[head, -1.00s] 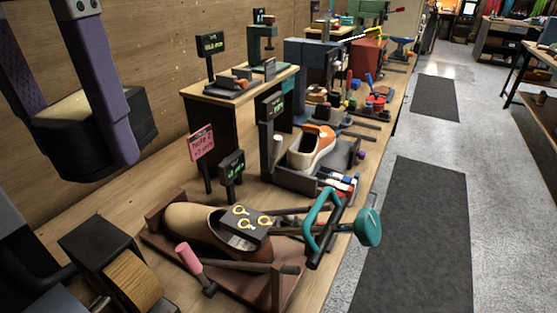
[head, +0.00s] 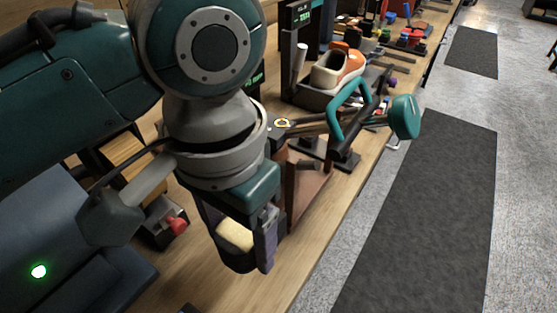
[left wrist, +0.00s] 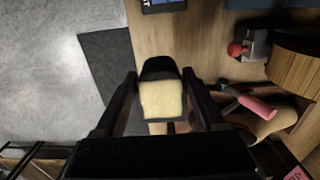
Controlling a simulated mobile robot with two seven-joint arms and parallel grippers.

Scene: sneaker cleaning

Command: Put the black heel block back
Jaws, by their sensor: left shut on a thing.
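The black heel block (head: 235,238) is dark with a cream-coloured face. My left gripper (head: 240,225) is shut on it and holds it at the bench's front side, in the lower middle of the head view. The left wrist view shows the block (left wrist: 162,98) between the two fingers, its cream face toward the camera. I cannot tell how high it is above the bench. The reddish-brown wooden stand (head: 308,190) is partly hidden behind my left arm. My right gripper is not in view.
A teal-handled tool (head: 345,105) sticks up beside the stand. A red knob (head: 178,224) and a wood-faced black block (left wrist: 293,70) are close by. An orange and white sneaker (head: 335,68) stands farther back. Bare bench wood (head: 300,245) lies right of the gripper.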

